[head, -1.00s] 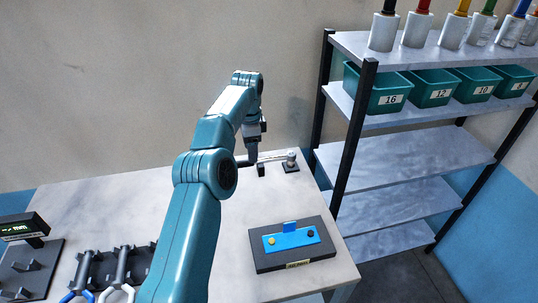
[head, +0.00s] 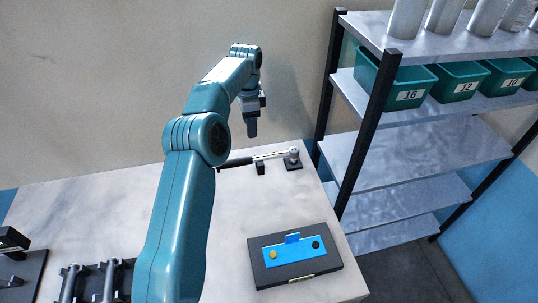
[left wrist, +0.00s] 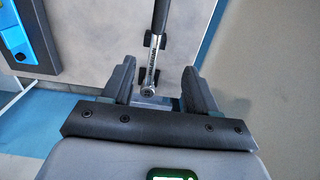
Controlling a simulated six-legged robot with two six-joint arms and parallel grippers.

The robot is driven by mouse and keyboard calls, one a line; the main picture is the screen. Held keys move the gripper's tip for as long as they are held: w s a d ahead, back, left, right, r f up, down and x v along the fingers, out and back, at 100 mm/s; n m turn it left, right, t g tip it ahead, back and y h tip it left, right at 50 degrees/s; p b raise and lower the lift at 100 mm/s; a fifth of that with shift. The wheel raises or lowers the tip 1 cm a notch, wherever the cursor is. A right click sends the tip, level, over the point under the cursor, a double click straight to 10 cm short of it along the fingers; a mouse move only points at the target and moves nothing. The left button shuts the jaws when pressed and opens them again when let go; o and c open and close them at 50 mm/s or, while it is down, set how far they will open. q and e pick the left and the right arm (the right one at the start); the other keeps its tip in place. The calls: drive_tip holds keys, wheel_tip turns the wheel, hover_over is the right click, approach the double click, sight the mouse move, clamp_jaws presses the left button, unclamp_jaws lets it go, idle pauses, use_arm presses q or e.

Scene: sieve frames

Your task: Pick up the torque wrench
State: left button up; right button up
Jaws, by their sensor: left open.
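The torque wrench (head: 272,156) has a black handle and a silver shaft and head. It lies across small black supports near the far edge of the table, its head at the right. In the left wrist view the wrench (left wrist: 153,62) runs down between the fingers, with its head lowest. My left gripper (head: 251,130) points down above the wrench in the head view, apart from it. In the left wrist view its fingers (left wrist: 160,80) are spread and nothing is held between them. My right gripper is not in view.
A dark box with a blue panel (head: 282,262) sits at the table's (head: 225,225) right front. Dark racks (head: 90,282) stand at the lower left. A metal shelf (head: 425,150) with teal numbered bins (head: 400,92) stands to the right. The table's middle is largely clear.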

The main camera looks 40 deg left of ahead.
use_arm(q)
wheel_tip(320, 180, down, 4)
drive_tip(key=r, duration=0.1)
hover_over(252, 158)
drive_tip(key=f, duration=0.6)
drive_tip(key=shift+w+a+f, duration=0.3)
drive_tip(key=shift+w, duration=0.05)
drive_tip(key=shift+s+d+f, duration=0.15)
drive_tip(key=shift+f, duration=0.1)
drive_tip(key=shift+s+d, duration=0.1)
drive_tip(key=shift+s, duration=0.1)
drive_tip(key=shift+f, duration=0.3)
drive_tip(key=f+b, duration=0.1)
drive_tip(key=f, duration=0.1)
drive_tip(key=f+b, duration=0.1)
drive_tip(key=f, duration=0.1)
drive_tip(key=shift+w+a+f+b, duration=0.2)
drive_tip(key=shift+f+b, duration=0.1)
drive_tip(key=shift+f, duration=0.3)
drive_tip(key=shift+s+d+r, duration=0.1)
drive_tip(key=shift+s+r, duration=0.1)
drive_tip(key=shift+r, duration=0.05)
drive_tip(key=shift+w+f, duration=0.1)
drive_tip(key=c, duration=0.8)
clamp_jaws()
